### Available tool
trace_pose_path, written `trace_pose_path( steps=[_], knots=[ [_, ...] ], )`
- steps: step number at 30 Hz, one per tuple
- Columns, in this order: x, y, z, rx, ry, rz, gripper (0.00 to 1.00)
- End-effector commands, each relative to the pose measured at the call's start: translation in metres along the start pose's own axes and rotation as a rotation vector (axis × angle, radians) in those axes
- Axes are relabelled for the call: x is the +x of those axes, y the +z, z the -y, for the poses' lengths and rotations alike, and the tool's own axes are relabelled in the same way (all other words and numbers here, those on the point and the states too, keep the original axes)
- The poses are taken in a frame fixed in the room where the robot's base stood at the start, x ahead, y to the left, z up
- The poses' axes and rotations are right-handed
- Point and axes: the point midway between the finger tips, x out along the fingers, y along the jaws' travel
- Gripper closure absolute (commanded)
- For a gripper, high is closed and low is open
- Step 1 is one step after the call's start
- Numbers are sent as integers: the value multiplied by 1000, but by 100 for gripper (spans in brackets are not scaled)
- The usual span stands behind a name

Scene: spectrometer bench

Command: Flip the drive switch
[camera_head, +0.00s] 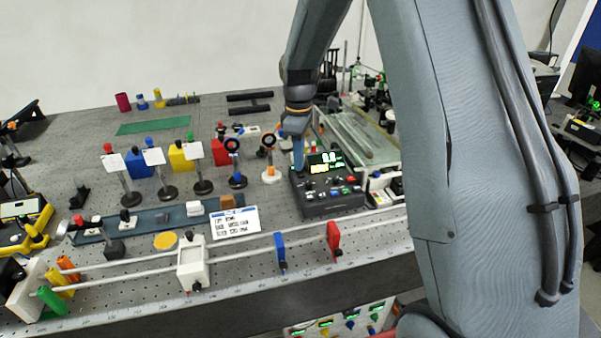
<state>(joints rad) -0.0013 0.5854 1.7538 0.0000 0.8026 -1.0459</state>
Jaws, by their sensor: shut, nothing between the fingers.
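A dark control box (335,202) with lit green and yellow displays and several small coloured buttons or switches stands near the front edge of the bench, right of centre. Which of its controls is the drive switch is too small to tell. My gripper (298,168) points down at the box's left back corner, with its blue fingers shut and empty. The fingertips are at or just above the box; I cannot tell whether they touch it. The gripper may hide part of the box's left side.
A white card (235,222) lies left of the box. Rails with a blue block (280,252) and a red block (333,240) run along the front edge. Two ring mounts (270,160) stand behind and left. A glass-topped case (360,140) stands close behind right.

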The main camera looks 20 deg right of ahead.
Motion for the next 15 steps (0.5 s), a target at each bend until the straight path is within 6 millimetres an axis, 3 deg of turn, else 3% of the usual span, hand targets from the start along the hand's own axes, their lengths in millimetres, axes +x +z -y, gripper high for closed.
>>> trace_pose_path(
  steps=[15],
  knots=[
    [6, 0, 0, 0, -1, 1, 100]
  ],
)
